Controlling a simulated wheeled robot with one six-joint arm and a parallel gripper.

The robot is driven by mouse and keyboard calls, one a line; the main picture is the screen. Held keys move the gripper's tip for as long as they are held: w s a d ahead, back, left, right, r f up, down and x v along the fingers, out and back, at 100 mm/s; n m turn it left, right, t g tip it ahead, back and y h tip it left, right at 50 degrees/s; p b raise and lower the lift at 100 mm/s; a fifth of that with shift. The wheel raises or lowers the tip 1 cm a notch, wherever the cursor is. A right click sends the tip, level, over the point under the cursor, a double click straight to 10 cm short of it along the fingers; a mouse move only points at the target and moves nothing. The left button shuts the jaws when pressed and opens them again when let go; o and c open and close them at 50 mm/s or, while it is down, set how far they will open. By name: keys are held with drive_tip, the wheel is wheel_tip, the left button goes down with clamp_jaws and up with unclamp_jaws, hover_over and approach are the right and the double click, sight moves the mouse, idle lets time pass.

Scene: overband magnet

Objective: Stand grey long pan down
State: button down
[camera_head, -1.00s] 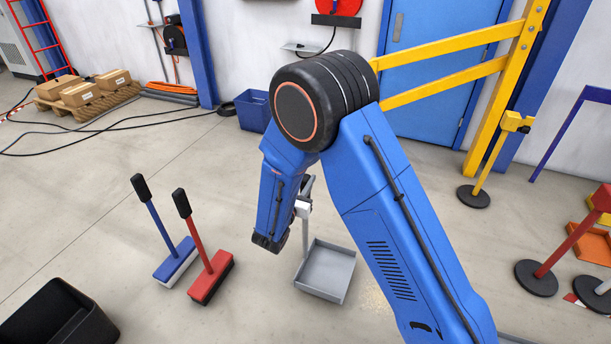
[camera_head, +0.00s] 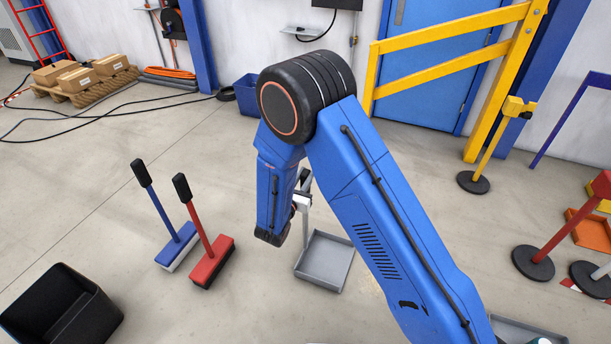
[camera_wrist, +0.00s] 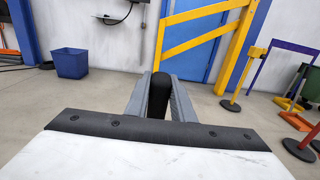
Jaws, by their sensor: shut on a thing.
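The grey long pan (camera_head: 325,262) is a flat, open tray with an upright handle, in the lower middle of the head view. Its tray is level, at or close to the floor; I cannot tell whether it touches. My gripper (camera_head: 303,198) is mostly behind my blue forearm, at the top of the handle. In the wrist view my gripper (camera_wrist: 158,92) is shut on the pan's black handle grip (camera_wrist: 159,90), which sits between the two grey fingers. The tray is hidden in the wrist view.
A blue broom (camera_head: 178,246) and a red broom (camera_head: 212,262) stand to the left of the pan. A black bin (camera_head: 62,308) is at lower left. Posts with round black bases (camera_head: 533,263) stand at right. A blue bin (camera_head: 247,95) is by the wall. Floor around the pan is clear.

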drive_tip(key=c, duration=1.4)
unclamp_jaws()
drive_tip(key=shift+c, duration=0.2)
drive_tip(key=v, duration=1.7)
drive_tip(key=shift+s, duration=0.2)
